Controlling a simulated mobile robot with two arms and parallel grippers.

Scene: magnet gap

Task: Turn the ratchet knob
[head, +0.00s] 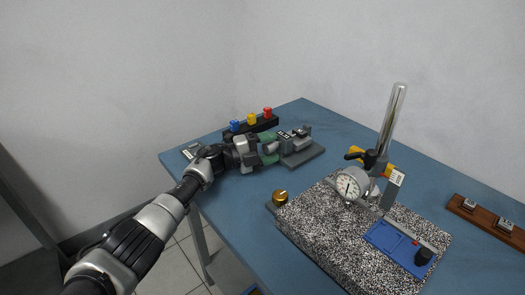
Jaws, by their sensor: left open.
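A green and grey device (270,146) sits on a grey base plate (303,156) near the back of the blue table. It has a small labelled block and grey and black parts at its right end. My left gripper (256,152) is at the left end of this device, with its fingers open and pointing toward it. The ratchet knob is not clearly visible; the gripper covers the device's left end. I cannot tell whether the fingers touch it. My right gripper is not in view.
A speckled granite block (318,226) carries a dial gauge (348,188) on a tall steel post (392,115), and a blue tray (392,244). A brass knob (280,197) is at its left. A black rack (251,126) with coloured blocks stands behind. A wooden rack (488,219) lies right.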

